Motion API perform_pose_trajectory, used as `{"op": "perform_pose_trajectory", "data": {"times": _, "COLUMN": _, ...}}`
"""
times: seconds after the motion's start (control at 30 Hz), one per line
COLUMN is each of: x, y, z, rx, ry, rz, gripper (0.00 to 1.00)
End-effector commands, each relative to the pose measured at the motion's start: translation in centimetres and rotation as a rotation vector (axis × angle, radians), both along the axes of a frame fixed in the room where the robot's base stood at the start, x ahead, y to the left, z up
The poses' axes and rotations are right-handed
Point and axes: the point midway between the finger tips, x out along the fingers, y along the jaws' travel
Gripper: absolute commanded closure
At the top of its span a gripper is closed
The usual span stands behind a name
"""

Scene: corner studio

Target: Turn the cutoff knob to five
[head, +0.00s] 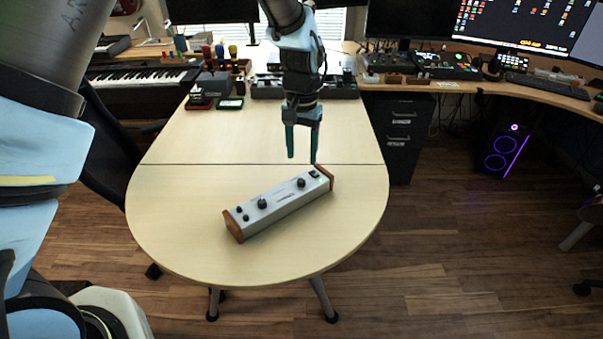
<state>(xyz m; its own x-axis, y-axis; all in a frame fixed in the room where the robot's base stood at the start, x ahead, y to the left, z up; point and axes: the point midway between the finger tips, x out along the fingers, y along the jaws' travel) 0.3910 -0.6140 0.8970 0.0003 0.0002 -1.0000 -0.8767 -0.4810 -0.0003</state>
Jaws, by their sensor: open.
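A long silver device (281,203) with wooden end cheeks lies at a slant on the rounded end of the table. Dark knobs stand on its top: a larger knob (262,203) left of the middle, another knob (301,183) towards the right, and two small ones (242,213) at the left end. Labels and scale marks are too small to read, so I cannot tell which is the cutoff knob or where it points. My gripper (301,160) points down with its two fingers apart and empty, above the right part of the device, not touching it.
The pale table (190,240) is clear around the device. Behind stand small boxes and gear (222,85) at the table's far end. A keyboard (140,77) is at the back left, a dark drawer cabinet (405,135) on the right, and a black chair (100,150) at the left.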

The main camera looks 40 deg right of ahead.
Motion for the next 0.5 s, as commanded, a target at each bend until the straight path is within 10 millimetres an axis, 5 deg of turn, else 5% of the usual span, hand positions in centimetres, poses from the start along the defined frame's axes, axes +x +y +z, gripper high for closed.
{"op": "perform_pose_trajectory", "data": {"times": 0.3, "x": 0.0, "y": 0.1, "z": -5.6, "rx": 0.003, "ry": 0.001, "rz": 0.001, "gripper": 0.42}}
{"op": "perform_pose_trajectory", "data": {"times": 0.5, "x": 0.0, "y": 0.1, "z": -7.5, "rx": 0.002, "ry": 0.001, "rz": 0.001, "gripper": 0.42}}
